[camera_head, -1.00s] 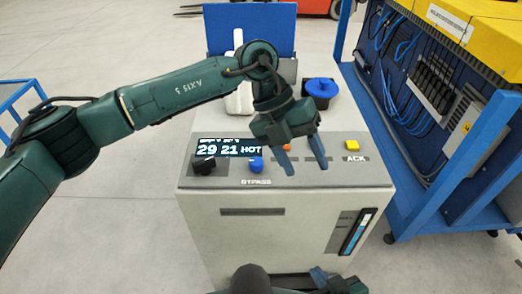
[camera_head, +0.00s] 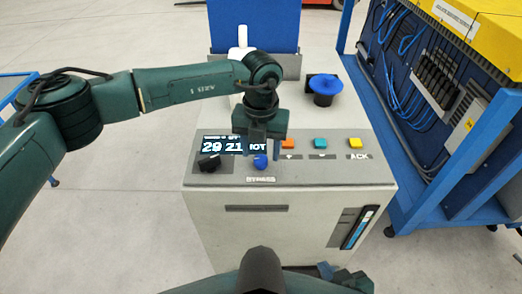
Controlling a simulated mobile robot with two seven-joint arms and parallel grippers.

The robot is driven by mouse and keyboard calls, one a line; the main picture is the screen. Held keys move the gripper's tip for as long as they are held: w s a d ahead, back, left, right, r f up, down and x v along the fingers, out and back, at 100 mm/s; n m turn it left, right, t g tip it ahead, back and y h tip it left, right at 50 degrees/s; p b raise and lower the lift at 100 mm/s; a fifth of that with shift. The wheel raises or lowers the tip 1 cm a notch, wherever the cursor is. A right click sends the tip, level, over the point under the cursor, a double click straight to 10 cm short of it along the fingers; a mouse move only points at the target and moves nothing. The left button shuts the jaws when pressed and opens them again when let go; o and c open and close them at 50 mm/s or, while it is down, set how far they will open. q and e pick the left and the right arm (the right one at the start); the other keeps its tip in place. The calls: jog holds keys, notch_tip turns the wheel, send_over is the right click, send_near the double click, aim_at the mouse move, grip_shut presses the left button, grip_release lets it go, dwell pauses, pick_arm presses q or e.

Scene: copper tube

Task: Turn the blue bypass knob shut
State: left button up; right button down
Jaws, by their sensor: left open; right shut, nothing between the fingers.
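The blue bypass knob (camera_head: 261,161) stands on the top panel of the grey cabinet (camera_head: 300,205), above the printed word BYPASS. My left gripper (camera_head: 260,149) points down over the panel, directly above or just behind the knob. It is open, with its fingers partly in front of the display; whether they touch the knob I cannot tell. My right gripper (camera_head: 340,277) is low at the bottom edge, in front of the cabinet, shut and away from the knob.
A black knob (camera_head: 209,162) sits left of the blue one, below the display (camera_head: 222,145). Orange (camera_head: 288,143), teal (camera_head: 320,143) and yellow (camera_head: 355,143) buttons lie to the right. A blue-capped part (camera_head: 325,86) and a white bottle (camera_head: 242,50) stand behind. A blue rack (camera_head: 440,200) stands right.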

pick_arm(q)
jog(key=shift+f, duration=1.15)
jog(key=shift+c, duration=0.5)
jog(key=c, duration=0.9)
jog(key=shift+o, duration=0.2)
